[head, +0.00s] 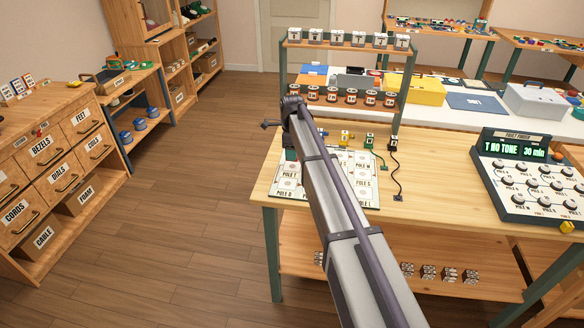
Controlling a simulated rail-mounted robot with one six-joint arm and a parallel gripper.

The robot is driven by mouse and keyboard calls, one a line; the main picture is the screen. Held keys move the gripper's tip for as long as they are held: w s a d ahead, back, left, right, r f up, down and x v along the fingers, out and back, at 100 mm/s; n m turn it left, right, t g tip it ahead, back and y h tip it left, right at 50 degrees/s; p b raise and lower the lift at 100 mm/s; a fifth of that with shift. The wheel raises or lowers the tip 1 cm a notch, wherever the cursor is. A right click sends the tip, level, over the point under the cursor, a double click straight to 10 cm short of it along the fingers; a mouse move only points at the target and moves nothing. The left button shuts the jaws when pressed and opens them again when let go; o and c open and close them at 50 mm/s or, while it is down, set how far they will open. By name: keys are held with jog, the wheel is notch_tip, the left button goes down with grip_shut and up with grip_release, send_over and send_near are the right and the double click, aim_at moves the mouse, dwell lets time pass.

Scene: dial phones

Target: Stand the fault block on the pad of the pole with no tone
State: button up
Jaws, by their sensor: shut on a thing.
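The pole board (275,187) is a pale sheet of labelled pads on the wooden bench, partly hidden by my arm. Pads marked POLE T (288,178), POLE D (284,193), POLE S and POLE L can be read. The fault finder (499,195) at the right has a green display reading "T NO TONE 30 min"; its left edge looks cut off. My arm reaches from the bottom up over the board. My gripper's fingers are hidden behind the arm, with anything they hold.
Yellow (345,137), green (369,141) and black (394,143) small blocks stand behind the board, some with cords. A two-tier rack (409,80) with labelled items stands behind them.

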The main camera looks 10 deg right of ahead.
notch_tip(320, 180, down, 4)
jog(key=b, duration=0.4)
jog(key=shift+r+p, duration=0.3)
jog(key=shift+f, duration=0.25)
jog(key=o, duration=0.9)
jog(key=shift+o, duration=0.2)
jog(key=shift+r, duration=0.1)
